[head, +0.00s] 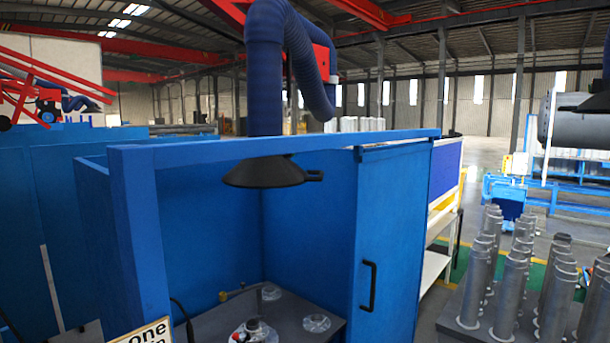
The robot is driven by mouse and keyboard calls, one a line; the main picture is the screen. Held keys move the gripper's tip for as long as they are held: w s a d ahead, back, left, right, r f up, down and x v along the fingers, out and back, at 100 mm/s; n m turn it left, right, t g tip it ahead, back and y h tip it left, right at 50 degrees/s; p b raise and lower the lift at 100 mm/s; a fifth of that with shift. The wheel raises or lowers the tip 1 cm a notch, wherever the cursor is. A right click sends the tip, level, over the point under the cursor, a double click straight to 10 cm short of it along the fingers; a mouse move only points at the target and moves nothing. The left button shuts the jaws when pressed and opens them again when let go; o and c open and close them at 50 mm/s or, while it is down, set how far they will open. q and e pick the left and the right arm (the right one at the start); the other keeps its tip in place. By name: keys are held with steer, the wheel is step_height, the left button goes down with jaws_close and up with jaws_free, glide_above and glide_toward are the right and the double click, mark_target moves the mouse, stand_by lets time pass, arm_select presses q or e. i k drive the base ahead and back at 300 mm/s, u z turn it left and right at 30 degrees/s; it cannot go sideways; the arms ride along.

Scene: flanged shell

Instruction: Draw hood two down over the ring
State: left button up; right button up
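A black conical hood (263,173) with a short side handle hangs from a thick dark blue hose (266,80) in the upper middle of the head view. It hangs level with the booth's top rail, well above the dark table inside. Another dark hood (588,104) shows partly at the right edge, in front of a grey cylinder. I see no number on either hood, so I cannot tell which is hood two. Round metal pieces (316,323) lie on the table; I cannot tell which, if any, is the ring. Neither gripper is in view.
Blue booth walls (205,235) surround the dark table (207,318), with a black-handled panel (393,240) on the right. A partly cut sign (142,338) reads "one". Several grey flanged shells (478,290) stand on a base at right. Open floor lies beyond.

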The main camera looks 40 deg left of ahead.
mark_target(277, 172)
steer(key=u, duration=0.75)
steer(key=i, duration=0.85)
steer(key=u, duration=1)
